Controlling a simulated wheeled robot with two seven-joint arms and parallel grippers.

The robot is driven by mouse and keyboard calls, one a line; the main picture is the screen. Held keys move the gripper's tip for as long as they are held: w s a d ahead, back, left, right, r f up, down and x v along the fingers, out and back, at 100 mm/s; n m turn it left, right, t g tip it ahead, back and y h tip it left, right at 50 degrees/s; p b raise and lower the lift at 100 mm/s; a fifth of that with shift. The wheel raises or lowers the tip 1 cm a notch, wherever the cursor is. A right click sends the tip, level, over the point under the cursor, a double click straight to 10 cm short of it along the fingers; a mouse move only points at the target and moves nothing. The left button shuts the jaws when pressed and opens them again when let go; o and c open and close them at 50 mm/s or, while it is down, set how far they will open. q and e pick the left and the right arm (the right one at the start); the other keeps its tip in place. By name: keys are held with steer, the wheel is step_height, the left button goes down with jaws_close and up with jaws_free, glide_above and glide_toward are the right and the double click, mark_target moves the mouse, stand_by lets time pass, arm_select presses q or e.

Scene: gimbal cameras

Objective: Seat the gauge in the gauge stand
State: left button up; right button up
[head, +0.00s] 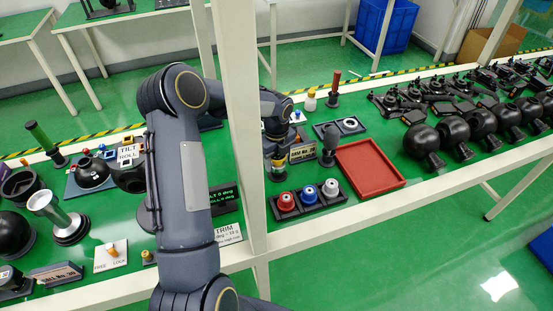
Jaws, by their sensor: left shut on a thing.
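My left arm rises through the middle of the head view, bends, and passes behind the white post. My left gripper (276,139) points down just right of the post, shut on a small banded thing (278,160) in yellow and green, which I take to be the gauge. The fingertips are small and partly hidden. A dark round base (278,174) shows directly under the banded thing; it may be the gauge stand, and I cannot tell whether they touch. My right gripper is not in view.
A labelled block (302,153) and a dark upright knob (329,155) stand close right of the gripper. A red tray (370,166) lies farther right. In front is a black holder (309,205) with red, blue and white capped pieces. The white post (238,120) blocks part of the view.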

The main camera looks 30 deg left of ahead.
arm_select(q)
steer(key=shift+f+b, duration=0.85)
steer(key=shift+f, duration=0.4)
steer(key=o, duration=1.2)
step_height(320, 180, up, 8)
steer(key=shift+f, duration=0.1)
